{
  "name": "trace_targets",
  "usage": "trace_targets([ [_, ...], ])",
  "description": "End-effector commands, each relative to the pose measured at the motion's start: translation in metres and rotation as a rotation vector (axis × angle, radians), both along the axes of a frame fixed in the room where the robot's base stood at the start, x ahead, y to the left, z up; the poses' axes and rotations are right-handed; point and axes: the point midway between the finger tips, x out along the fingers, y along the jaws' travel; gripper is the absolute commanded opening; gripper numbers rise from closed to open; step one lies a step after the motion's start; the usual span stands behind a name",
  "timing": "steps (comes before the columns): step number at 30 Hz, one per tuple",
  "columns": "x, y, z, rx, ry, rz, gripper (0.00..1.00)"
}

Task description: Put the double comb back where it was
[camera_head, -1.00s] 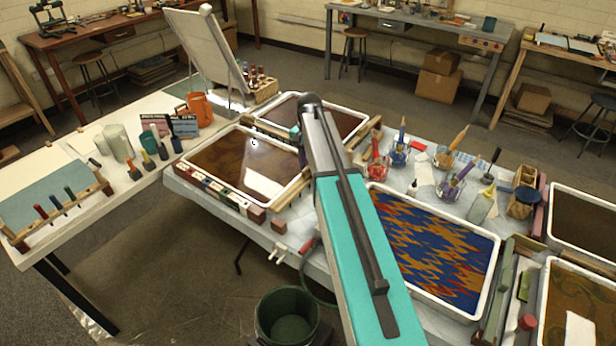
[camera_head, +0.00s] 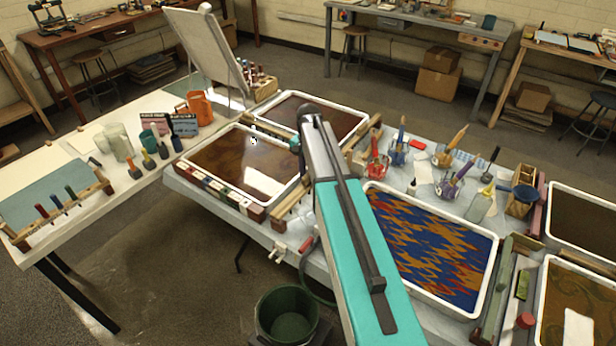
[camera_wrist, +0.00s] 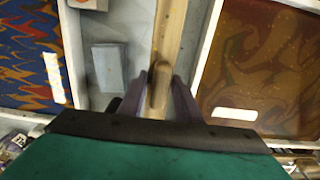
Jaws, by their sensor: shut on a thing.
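My gripper (camera_wrist: 161,78) is shut on a narrow wood-coloured piece, which I take to be the double comb (camera_wrist: 158,92); it is blurred and mostly hidden between the dark fingers. Behind it in the wrist view, a long pale wooden bar (camera_wrist: 177,32) lies in the gap between two trays. I cannot tell whether the held piece touches that bar. In the head view my arm hides the gripper and the comb.
A white-rimmed tray with a blue and orange pattern (camera_head: 497,262) lies right of my arm. A brown-patterned tray (camera_head: 210,135) lies left. A grey block (camera_wrist: 108,67) sits beside the wooden bar. Jars with tools, such as a red one (camera_head: 380,165), stand behind the patterned tray.

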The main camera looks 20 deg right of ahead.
Motion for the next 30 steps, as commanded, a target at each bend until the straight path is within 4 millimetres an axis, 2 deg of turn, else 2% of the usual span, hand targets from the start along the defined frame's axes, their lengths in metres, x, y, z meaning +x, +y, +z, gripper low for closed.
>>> trace_targets([
  [13, 0.0002, 0.0000, -0.0065, 0.001, -0.001, 0.000, 0.13],
  [14, 0.0001, 0.0001, -0.0067, 0.000, 0.000, 0.000, 0.34],
  [17, 0.0001, 0.0001, -0.0067, 0.000, 0.000, 0.000, 0.50],
  [30, 0.0001, -0.0001, -0.0018, 0.000, 0.000, 0.000, 0.50],
])
